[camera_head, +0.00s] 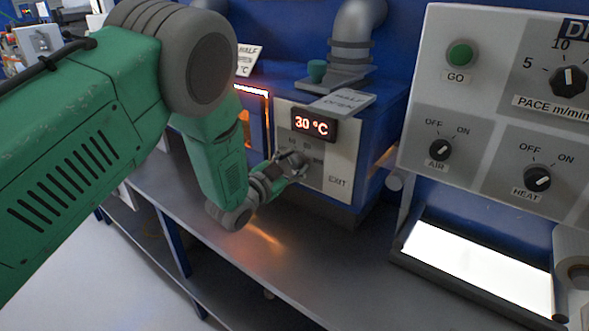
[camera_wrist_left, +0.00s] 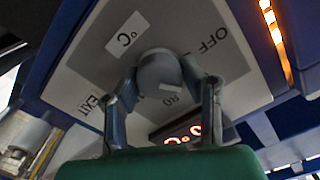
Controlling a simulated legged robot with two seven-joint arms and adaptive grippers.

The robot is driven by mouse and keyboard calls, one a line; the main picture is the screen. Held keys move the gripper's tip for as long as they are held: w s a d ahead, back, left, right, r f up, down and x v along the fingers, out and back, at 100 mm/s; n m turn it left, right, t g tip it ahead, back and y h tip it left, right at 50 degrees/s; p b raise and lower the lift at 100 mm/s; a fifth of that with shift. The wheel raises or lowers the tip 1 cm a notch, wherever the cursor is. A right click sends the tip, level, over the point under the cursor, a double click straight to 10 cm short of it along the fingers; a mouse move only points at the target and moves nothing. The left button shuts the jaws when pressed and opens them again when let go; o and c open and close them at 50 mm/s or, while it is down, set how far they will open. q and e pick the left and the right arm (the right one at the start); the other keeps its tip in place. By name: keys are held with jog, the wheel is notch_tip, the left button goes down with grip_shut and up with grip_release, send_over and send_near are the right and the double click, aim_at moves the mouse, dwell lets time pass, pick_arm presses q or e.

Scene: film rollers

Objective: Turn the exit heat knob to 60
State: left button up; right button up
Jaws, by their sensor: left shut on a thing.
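The exit heat knob (camera_wrist_left: 158,74) is a grey round knob on the pale EXIT panel (camera_head: 340,163), upside down in the left wrist view. My left gripper (camera_head: 291,164) reaches the panel from the left. In the left wrist view its two fingers (camera_wrist_left: 161,88) are shut on the knob from both sides. The gripper hides most of the knob and dial marks in the head view. The display (camera_head: 311,124) above reads 30 °C. My right gripper is not in view.
A control box (camera_head: 480,60) with a green GO button (camera_head: 460,54), AIR knob (camera_head: 440,149) and HEAT knob (camera_head: 537,178) stands at the right. A lit white panel (camera_head: 480,268) lies below it. The grey bench top (camera_head: 300,250) is clear in front of the oven.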

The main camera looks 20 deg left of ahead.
pick_arm(q)
jog(key=shift+f+m+b, duration=0.15)
jog(key=shift+m+b, duration=0.25)
jog(key=shift+m, duration=0.3)
jog(key=o, duration=1.1)
jog(key=shift+s, duration=0.1)
jog(key=shift+o, duration=0.2)
jog(key=shift+s, duration=0.2)
jog(key=v, duration=1.1)
jog(key=shift+s, duration=0.25)
